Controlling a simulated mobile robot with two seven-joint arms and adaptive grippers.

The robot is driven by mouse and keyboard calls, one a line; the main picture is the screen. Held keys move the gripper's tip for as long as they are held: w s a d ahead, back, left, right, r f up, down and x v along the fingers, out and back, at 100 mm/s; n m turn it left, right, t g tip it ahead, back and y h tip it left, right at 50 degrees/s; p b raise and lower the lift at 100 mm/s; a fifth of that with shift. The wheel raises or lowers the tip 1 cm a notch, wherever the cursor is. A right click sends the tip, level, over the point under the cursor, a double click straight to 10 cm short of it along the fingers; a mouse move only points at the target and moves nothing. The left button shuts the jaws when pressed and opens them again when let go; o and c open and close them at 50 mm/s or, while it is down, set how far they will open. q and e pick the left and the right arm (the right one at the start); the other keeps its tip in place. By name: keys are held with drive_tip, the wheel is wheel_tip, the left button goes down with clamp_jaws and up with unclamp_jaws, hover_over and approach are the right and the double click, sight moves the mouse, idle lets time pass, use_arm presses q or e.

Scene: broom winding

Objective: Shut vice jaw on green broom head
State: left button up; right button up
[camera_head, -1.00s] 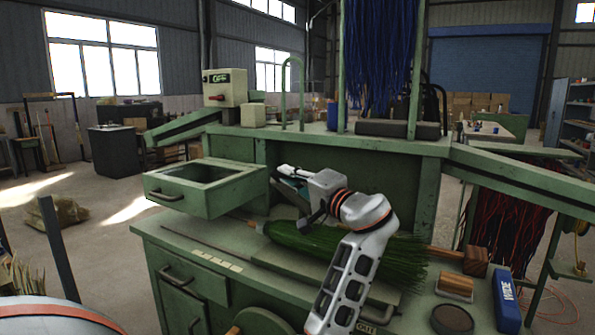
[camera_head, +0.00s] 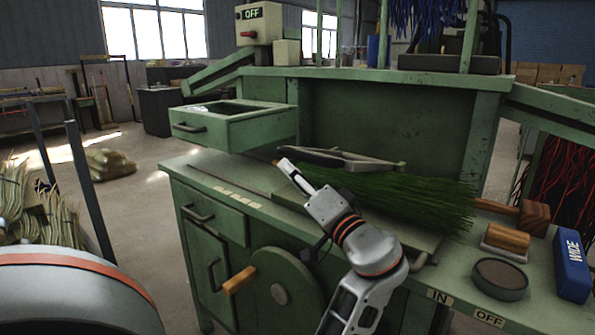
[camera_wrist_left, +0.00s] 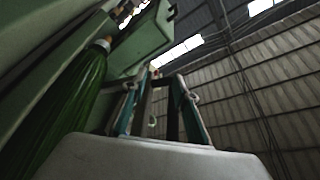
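The green broom head (camera_head: 405,195) lies lengthwise on the green bench, its bristles fanning to the right. It also shows at the left of the left wrist view (camera_wrist_left: 68,112), with a tan tip (camera_wrist_left: 101,44). A flat grey metal piece (camera_head: 350,162), perhaps the vice jaw, lies along its far side; I cannot tell if it touches the bristles. My right gripper is not in view.
An open drawer (camera_head: 235,128) juts out behind the left end. A round green wheel with a wooden handle (camera_head: 240,280) is on the bench front. A wooden block (camera_head: 507,238), a round dark pad (camera_head: 500,278) and a blue block (camera_head: 572,265) stand at the right.

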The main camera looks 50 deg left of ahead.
use_arm(q)
drive_tip(key=v, duration=0.7)
drive_tip(key=shift+d+r, duration=0.2)
drive_tip(key=shift+d, duration=0.15)
drive_tip(key=shift+s, duration=0.1)
